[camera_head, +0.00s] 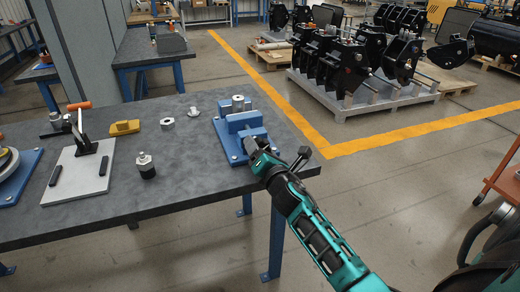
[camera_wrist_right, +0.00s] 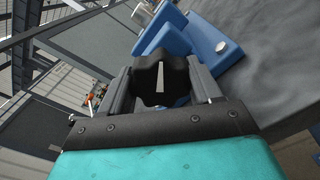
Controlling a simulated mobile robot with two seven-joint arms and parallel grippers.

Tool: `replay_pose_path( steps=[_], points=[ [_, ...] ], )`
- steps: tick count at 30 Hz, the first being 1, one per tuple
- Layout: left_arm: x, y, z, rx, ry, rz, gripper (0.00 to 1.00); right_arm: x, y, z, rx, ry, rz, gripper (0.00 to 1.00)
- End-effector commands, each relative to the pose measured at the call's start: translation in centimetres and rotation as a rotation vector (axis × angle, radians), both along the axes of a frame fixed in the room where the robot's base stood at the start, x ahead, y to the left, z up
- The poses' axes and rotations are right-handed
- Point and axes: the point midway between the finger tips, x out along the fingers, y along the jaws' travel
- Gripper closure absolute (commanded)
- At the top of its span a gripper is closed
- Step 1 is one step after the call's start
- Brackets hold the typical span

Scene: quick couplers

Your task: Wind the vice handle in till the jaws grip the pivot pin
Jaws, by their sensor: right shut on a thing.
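The blue vice (camera_head: 226,142) stands at the right end of the grey bench. A short silver cylinder that looks like the pivot pin (camera_head: 238,102) stands upright at the vice's far jaws; I cannot tell whether the jaws touch it. My right gripper (camera_head: 255,146) is at the vice's near end, shut on the handle. In the right wrist view the handle is a black lobed knob (camera_wrist_right: 152,82) with a white stripe, between the two fingers. The blue vice body (camera_wrist_right: 168,35) is just beyond it. In the head view the gripper hides the handle. My left gripper is not in view.
On the bench (camera_head: 205,175) left of the vice are a silver nut (camera_head: 167,124), a small flanged part (camera_head: 194,112), a yellow block (camera_head: 125,127), a dark fitting (camera_head: 146,166) and an orange-handled clamp on a plate (camera_head: 62,184).

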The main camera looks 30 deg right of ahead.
Motion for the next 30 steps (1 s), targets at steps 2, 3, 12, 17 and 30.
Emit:
replay_pose_path(
  steps=[2,3,12,17,30],
  points=[
    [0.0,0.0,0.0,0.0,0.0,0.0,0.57,0.0,0.1,-0.1,0.073,-0.015,0.0,0.67],
    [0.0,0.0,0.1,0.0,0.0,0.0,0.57,0.0,0.1,-0.1,0.11,-0.023,0.0,0.67],
    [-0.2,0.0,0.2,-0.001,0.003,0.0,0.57,0.0,0.1,-0.1,0.388,-0.09,-0.001,0.67],
    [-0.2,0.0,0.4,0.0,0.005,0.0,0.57,0.0,0.1,-0.1,0.535,-0.126,0.0,0.67],
    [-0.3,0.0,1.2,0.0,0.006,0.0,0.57,0.0,0.1,0.0,0.943,-0.222,-0.001,0.67]
  ],
)
